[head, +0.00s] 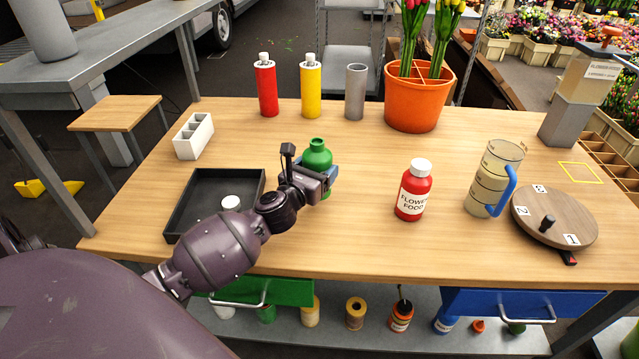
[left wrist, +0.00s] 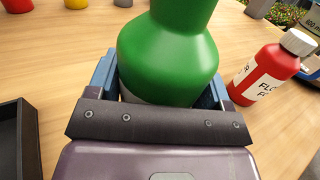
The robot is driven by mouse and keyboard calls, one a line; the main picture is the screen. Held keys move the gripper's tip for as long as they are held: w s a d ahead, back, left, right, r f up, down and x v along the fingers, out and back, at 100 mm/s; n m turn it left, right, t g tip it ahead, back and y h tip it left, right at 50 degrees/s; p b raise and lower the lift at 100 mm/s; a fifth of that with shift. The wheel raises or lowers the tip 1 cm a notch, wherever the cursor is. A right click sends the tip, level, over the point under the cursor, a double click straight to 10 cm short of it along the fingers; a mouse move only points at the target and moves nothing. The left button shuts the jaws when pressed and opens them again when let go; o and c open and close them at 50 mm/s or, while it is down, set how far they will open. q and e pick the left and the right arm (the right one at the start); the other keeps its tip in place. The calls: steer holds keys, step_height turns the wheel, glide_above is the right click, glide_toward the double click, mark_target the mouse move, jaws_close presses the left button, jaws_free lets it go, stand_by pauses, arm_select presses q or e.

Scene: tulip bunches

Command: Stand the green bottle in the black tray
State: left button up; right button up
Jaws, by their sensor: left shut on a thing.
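The green bottle (head: 317,155) stands upright, capless, on the wooden table, right of the black tray. My left gripper (head: 327,177) is shut on its body; the arm hides part of the bottle. In the left wrist view the green bottle (left wrist: 168,55) fills the space between the blue fingers of my left gripper (left wrist: 165,85). The black tray (head: 181,210) lies flat at the left of the table, with a round white cap (head: 231,202) inside it. A corner of the tray (left wrist: 18,140) shows at the left of the wrist view. My right gripper is not in view.
A red flower food bottle (head: 413,190) stands right of the green bottle. Beyond it are a measuring jug (head: 492,180) and a round wooden turntable (head: 553,215). Behind are a red bottle (head: 266,88), a yellow bottle (head: 310,85) and a grey cylinder (head: 355,92). A white box (head: 194,137) stands behind the tray.

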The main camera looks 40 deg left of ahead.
arm_select(q)
step_height(320, 180, down, 4)
steer(key=shift+r+b, duration=0.1)
steer(key=shift+b, duration=0.7)
steer(key=shift+f, duration=0.35)
steer(key=shift+r, duration=0.25)
steer(key=shift+f, duration=0.25)
steer(key=o, duration=1)
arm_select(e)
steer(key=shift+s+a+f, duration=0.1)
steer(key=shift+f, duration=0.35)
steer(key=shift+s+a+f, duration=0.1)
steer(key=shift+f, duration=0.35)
arm_select(q)
steer(key=shift+r, duration=0.25)
steer(key=shift+s, duration=0.25)
steer(key=s, duration=0.3)
steer(key=s+d, duration=0.1)
steer(key=s, duration=0.3)
steer(key=s+p, duration=0.1)
steer(key=s, duration=0.3)
steer(key=shift+s+d, duration=0.15)
steer(key=shift+s, duration=0.1)
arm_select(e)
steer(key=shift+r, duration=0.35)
